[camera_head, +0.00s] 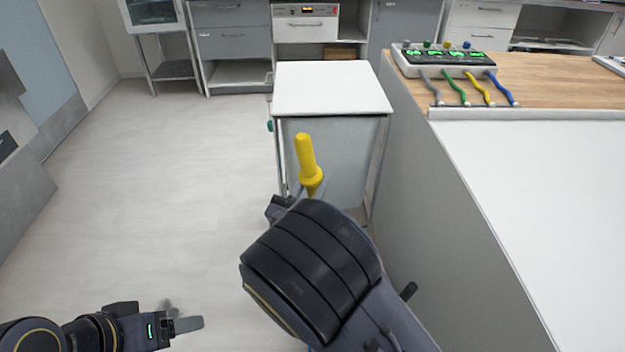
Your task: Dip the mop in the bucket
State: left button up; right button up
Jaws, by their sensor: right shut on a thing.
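A yellow handle (306,155), which looks like the upper end of the mop, stands nearly upright and leans slightly left. My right gripper (298,197) is shut on it just below its flared yellow collar. My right wrist hides the rest of the handle, and the mop head is not visible. No bucket shows in this view. My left gripper (187,325) is low at the left over the floor, apart from the mop. Its fingers are seen edge-on, so I cannot tell whether they are open.
A white-topped cabinet (332,90) stands just beyond the handle. A long counter (545,185) fills the right side, with a device with coloured cables (450,62) on it. Cabinets (232,42) line the back wall. The pale floor (150,190) at left is clear.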

jog(key=shift+f+b, duration=1.1)
jog(key=shift+f, duration=0.9)
jog(key=shift+r, duration=0.15)
notch_tip(320, 180, up, 23)
jog(key=p, duration=2)
dwell(1.7)
notch_tip(320, 180, up, 4)
jog(key=p, duration=0.3)
dwell(0.7)
